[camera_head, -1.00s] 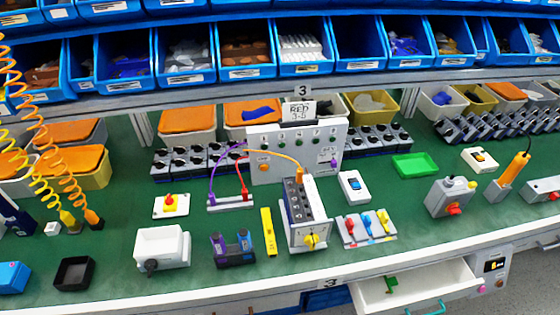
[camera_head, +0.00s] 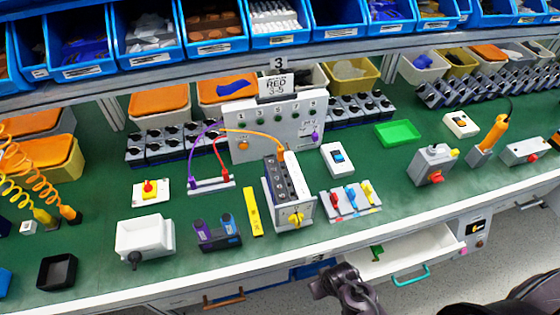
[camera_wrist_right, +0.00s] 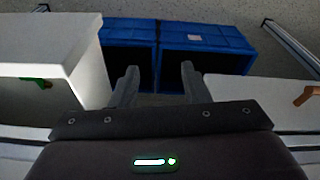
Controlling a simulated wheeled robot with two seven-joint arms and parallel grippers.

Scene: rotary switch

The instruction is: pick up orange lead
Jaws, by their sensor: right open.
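The orange lead (camera_head: 255,133) arcs from the upright grey panel (camera_head: 275,120) to the top of the rotary switch box (camera_head: 289,192), which has a yellow knob on its front. My right gripper (camera_head: 335,283) is at the bottom of the head view, in front of the bench edge and well away from the lead. In the right wrist view my right gripper (camera_wrist_right: 158,82) has its two fingers apart with nothing between them. The lead does not show in the wrist view. My left gripper is not in view.
A purple lead (camera_head: 195,145) and a red lead (camera_head: 219,160) run beside the orange one. An open white drawer (camera_head: 410,255) juts out near my right gripper. Blue bins (camera_wrist_right: 205,40) show ahead of it in the wrist view.

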